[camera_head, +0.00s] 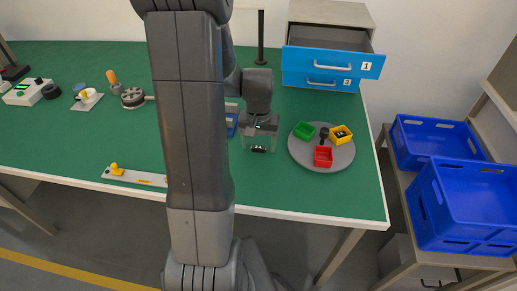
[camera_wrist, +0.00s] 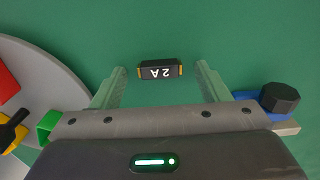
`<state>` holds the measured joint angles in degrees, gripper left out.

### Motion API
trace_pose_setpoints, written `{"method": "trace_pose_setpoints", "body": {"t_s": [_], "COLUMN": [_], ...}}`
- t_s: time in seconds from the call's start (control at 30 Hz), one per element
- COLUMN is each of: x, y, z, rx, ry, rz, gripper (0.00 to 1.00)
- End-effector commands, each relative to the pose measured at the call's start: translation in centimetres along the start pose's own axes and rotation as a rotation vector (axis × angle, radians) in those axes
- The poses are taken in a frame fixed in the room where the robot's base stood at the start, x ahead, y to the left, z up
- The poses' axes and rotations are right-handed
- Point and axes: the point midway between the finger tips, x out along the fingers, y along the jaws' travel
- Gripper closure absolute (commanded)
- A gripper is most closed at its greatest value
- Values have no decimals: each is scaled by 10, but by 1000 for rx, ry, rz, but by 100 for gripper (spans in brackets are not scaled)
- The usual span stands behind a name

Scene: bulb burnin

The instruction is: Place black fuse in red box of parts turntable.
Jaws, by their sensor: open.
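The black fuse (camera_wrist: 160,71) lies on the green table, with gold-coloured ends and "2 A" on it, upside down in the wrist view. It shows small in the head view (camera_head: 258,149). The parts turntable (camera_head: 305,160) is a grey disc to the right of my gripper in the head view. On it stand the red box (camera_head: 323,157), a green box (camera_head: 304,131) and a yellow box (camera_head: 341,134). The red box looks empty.
A dark knob (camera_head: 323,132) stands between the boxes. A cabinet with an open blue drawer (camera_head: 333,62) is behind the turntable. Blue crates (camera_head: 465,205) stand at the right. A grey strip (camera_head: 140,177) with yellow parts lies at the front left. A dark hexagonal knob (camera_wrist: 280,98) is near my gripper.

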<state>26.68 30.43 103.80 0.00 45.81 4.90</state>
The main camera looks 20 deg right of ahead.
Motion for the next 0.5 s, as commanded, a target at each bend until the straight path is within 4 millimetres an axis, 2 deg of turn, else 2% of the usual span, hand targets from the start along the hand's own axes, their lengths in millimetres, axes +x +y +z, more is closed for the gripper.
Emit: {"method": "trace_pose_setpoints", "body": {"t_s": [0.07, 0.3, 0.4, 0.5], "x": [0, -1, -1, -1], "y": [0, 0, 0, 0], "z": [0, 0, 0, 0], "rx": [0, 0, 0, 0], "ry": [0, 1, 1, 1], "rz": [0, 0, 0, 0], "gripper": [31, 76, 82, 82]}}
